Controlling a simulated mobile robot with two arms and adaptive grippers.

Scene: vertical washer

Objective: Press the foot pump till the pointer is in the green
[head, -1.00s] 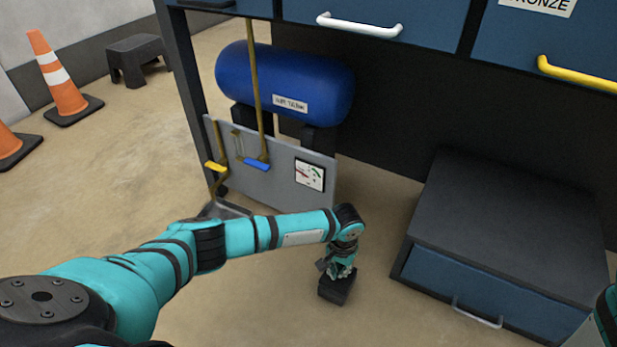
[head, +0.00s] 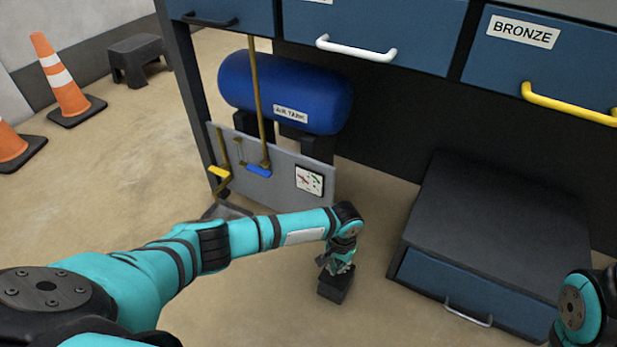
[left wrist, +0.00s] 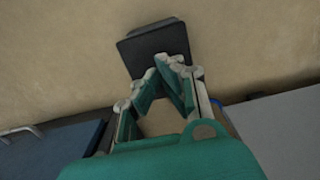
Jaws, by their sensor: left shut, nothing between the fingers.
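The foot pump appears to be the dark block-like pedal (head: 335,285) on the floor. It also shows in the left wrist view (left wrist: 155,47). My left gripper (head: 340,266) points down over it, fingers shut and empty. In the left wrist view the fingertips (left wrist: 170,65) overlap the near edge of the pedal; I cannot tell whether they touch it. The white gauge (head: 309,181) with red and green marks is on the grey panel (head: 268,181). Its pointer is too small to read. My right arm shows only at the right edge, its gripper out of view.
A blue air tank (head: 290,90) sits behind the panel, which has yellow (head: 218,171) and blue (head: 259,170) levers. A low dark cabinet (head: 505,220) stands right of the pedal. Drawers with handles hang above. Cones (head: 66,85) and a stool (head: 138,58) stand far left.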

